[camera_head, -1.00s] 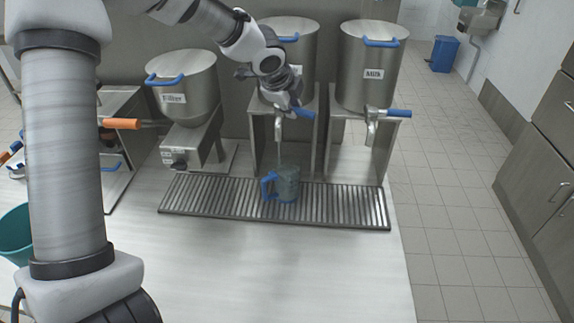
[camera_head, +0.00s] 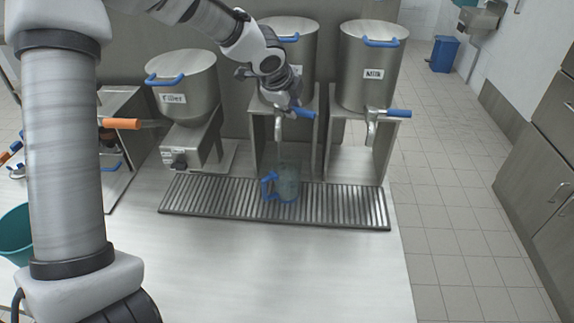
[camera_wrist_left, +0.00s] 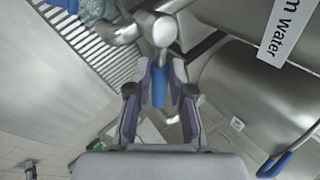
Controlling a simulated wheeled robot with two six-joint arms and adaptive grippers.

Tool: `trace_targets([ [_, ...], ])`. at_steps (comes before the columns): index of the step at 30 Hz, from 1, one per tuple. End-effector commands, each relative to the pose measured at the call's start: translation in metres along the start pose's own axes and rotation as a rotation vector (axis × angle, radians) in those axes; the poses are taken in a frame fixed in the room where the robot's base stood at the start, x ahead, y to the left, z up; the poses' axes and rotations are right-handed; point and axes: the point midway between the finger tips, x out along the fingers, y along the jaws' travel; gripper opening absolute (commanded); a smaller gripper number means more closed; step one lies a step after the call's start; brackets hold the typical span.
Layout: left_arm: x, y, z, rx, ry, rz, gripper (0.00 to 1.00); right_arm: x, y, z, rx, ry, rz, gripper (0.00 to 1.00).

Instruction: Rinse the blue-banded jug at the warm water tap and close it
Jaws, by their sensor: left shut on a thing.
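The blue-banded jug (camera_head: 288,184), a see-through jug with a blue handle, stands on the drip grate under the middle tap (camera_head: 278,128). It also shows at the top left of the left wrist view (camera_wrist_left: 98,10). My left gripper (camera_head: 289,106) is at the middle tap. In the left wrist view my left gripper (camera_wrist_left: 160,92) is shut on the tap's blue handle (camera_wrist_left: 159,84). The vessel beside it bears a label ending in "Water" (camera_wrist_left: 285,30). A thin stream seems to run from the spout towards the jug. My right gripper is not in view.
The slatted drip grate (camera_head: 340,207) lies across the counter (camera_head: 250,270). The counter in front of the grate is clear. A teal bucket (camera_head: 14,235) is at the left edge.

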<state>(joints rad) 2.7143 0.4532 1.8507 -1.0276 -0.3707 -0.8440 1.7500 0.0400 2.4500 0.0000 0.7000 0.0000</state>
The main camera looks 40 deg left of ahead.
Motion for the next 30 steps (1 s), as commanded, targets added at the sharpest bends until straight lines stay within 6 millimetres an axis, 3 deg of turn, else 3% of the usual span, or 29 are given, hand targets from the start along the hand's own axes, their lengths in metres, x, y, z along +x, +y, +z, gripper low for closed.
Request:
trace_targets([
  [11,0.001,0.002,0.0,-0.002,-0.001,0.005,0.0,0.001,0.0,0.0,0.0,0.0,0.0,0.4],
  [21,0.011,-0.003,-0.002,-0.176,-0.123,0.002,0.0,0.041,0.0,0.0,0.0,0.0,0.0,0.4],
  [30,0.008,-0.009,-0.002,-0.252,-0.169,0.005,0.0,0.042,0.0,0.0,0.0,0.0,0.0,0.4],
])
